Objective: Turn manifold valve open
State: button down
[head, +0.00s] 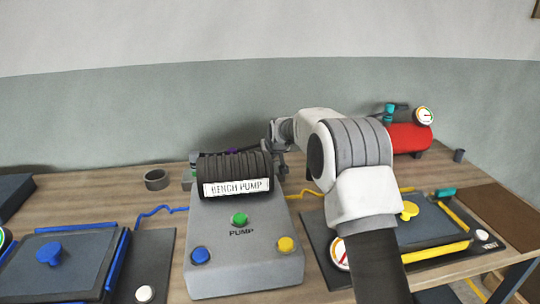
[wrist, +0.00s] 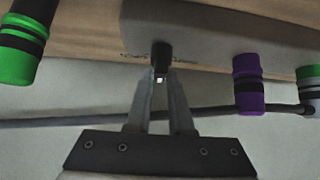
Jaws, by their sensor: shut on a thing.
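A grey manifold lies behind the bench pump (head: 240,255) in the head view, mostly hidden by the pump's black ribbed top; a small purple part (head: 232,150) shows above it. In the wrist view the grey manifold body (wrist: 205,40) crosses the top. A short black handle (wrist: 161,52) sticks out from it. My gripper (wrist: 160,92) is shut on the lower end of this handle, one finger on each side. It also shows in the head view (head: 277,158), behind the pump's right corner, its fingertips hard to make out.
A purple-banded fitting (wrist: 248,85) and green-banded fittings (wrist: 22,45) flank the handle, and a dark hose runs behind my fingers. A red compressor (head: 408,139) stands at the back right. A blue mould (head: 62,265) is left of the pump, a yellow-edged one (head: 440,222) right. A grey ring (head: 157,180) lies behind.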

jog(key=shift+f+m, duration=0.1)
jog(key=shift+m, duration=0.2)
jog(key=c, duration=0.8)
grip_release()
jog(key=shift+s, duration=0.1)
jog(key=shift+s+r, duration=0.15)
jog(key=shift+r, duration=0.15)
jog(key=p+v, duration=0.1)
jog(key=v, duration=1.5)
jog(key=shift+s+a+r, duration=0.2)
jog(key=shift+s+r, duration=0.05)
jog(key=shift+s, duration=0.1)
